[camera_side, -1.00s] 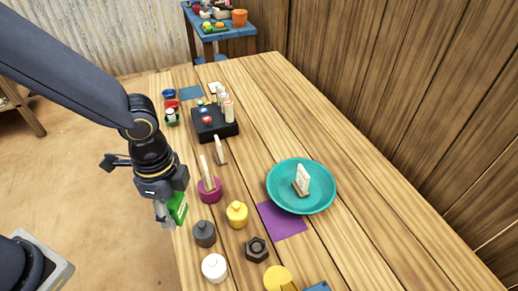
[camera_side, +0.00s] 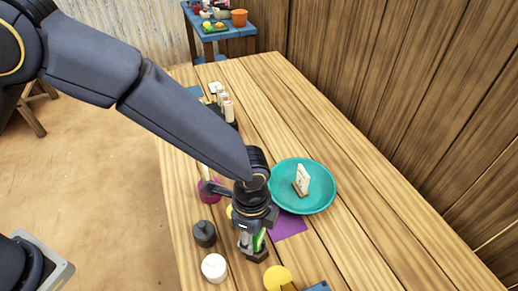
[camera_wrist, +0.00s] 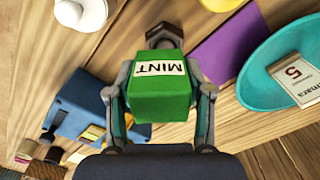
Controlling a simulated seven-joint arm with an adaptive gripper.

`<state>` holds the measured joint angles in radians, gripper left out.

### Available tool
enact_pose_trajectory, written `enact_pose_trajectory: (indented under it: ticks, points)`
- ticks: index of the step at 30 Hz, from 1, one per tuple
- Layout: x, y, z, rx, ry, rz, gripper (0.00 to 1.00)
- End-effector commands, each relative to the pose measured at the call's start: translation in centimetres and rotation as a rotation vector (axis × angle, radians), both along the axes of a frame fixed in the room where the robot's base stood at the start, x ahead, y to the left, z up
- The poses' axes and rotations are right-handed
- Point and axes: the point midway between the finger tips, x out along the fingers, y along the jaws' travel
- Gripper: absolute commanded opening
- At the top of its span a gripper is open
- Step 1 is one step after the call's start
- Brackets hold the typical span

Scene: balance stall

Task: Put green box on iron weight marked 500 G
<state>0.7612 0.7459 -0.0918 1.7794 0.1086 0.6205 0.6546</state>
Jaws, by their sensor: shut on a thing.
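My gripper (camera_side: 251,240) is shut on the green box (camera_side: 260,239). In the wrist view the green box (camera_wrist: 160,88) has a white MINT label and sits between both fingers. A dark hexagonal weight (camera_side: 258,256), which looks like iron, is just below the box in the side view. In the wrist view this weight (camera_wrist: 163,35) shows partly past the box's far edge. I cannot read its marking, nor tell whether box and weight touch. A dark grey knobbed weight (camera_side: 204,234) stands to the left.
A white weight (camera_side: 214,267) and yellow weight (camera_side: 278,278) stand nearby. A purple cloth (camera_side: 291,226) and teal plate (camera_side: 324,197) with a card (camera_side: 302,179) lie to the right. A magenta holder (camera_side: 207,193) is partly behind my arm. The table's right side is clear.

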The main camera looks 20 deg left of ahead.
Motion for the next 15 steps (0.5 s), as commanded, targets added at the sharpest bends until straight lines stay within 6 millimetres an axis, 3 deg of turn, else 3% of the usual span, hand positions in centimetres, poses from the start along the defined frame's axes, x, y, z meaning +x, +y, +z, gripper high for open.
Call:
enact_pose_trajectory:
  ticks: [5,11,15]
  points:
    - [0.6,-0.5,-1.0,0.001,0.001,0.0,0.15]
    - [0.7,-0.5,-3.9,0.002,0.002,0.001,0.15]
    - [0.7,-0.5,-4.1,-0.001,-0.001,0.001,0.15]
